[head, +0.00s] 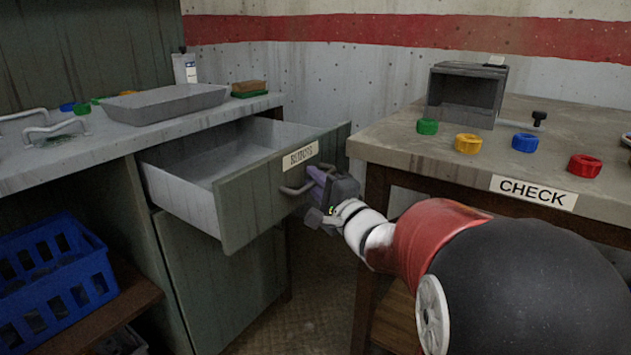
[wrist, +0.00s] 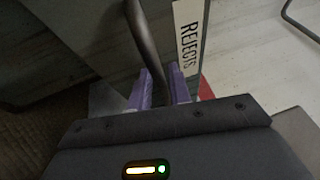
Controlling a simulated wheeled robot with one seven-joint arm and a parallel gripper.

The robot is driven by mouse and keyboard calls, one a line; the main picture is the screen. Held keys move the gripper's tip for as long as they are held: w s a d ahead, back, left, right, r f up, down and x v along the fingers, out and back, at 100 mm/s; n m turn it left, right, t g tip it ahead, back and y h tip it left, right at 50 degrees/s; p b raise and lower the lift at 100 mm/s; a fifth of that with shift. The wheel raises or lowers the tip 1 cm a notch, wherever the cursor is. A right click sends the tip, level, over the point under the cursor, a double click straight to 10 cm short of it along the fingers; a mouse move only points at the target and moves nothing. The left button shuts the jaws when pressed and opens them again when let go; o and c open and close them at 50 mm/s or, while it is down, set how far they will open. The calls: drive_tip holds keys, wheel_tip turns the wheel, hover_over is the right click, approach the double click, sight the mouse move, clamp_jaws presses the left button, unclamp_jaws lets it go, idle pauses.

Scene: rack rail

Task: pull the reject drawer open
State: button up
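The reject drawer (head: 270,190) stands well out of the grey-green cabinet on the left, and its empty light interior shows. Its front carries a label (head: 300,155), which reads REJECTS in the wrist view (wrist: 187,40). The drawer's bar handle (head: 296,190) also shows in the wrist view (wrist: 146,40). My gripper (head: 318,188) is at the right part of this handle. In the wrist view its purple fingers (wrist: 161,85) lie on either side of the bar, close against it, so it is shut on the handle. The fingertips are partly hidden in the head view.
A grey tray (head: 165,103) lies on the left counter above the drawer. A blue crate (head: 55,280) sits on a low shelf. The CHECK table (head: 400,145) on the right holds coloured caps and a grey box (head: 465,95). My arm reaches past its front edge.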

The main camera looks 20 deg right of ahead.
drive_tip(key=shift+o, duration=1.2)
drive_tip(key=v, duration=0.7)
drive_tip(key=shift+s, duration=0.4)
drive_tip(key=shift+d, duration=0.15)
drive_tip(key=s+a+f+n+g+h+p, duration=0.1)
drive_tip(key=s+a+f+n+g, duration=0.1)
drive_tip(key=s, duration=0.5)
drive_tip(key=s+a+f+n+g+h+p, duration=0.2)
drive_tip(key=s+a+n+g, duration=0.1)
drive_tip(key=s+n+g, duration=0.3)
drive_tip(key=s+a+f+n+g+h+p, duration=0.1)
drive_tip(key=s+a+f+n+g, duration=0.1)
drive_tip(key=s+n+g, duration=0.3)
drive_tip(key=s+a+n, duration=0.1)
drive_tip(key=s+n, duration=0.1)
drive_tip(key=n, duration=0.1)
drive_tip(key=shift+s+a+f+g, duration=0.3)
drive_tip(key=shift+a+f+g, duration=0.05)
drive_tip(key=shift+g, duration=0.05)
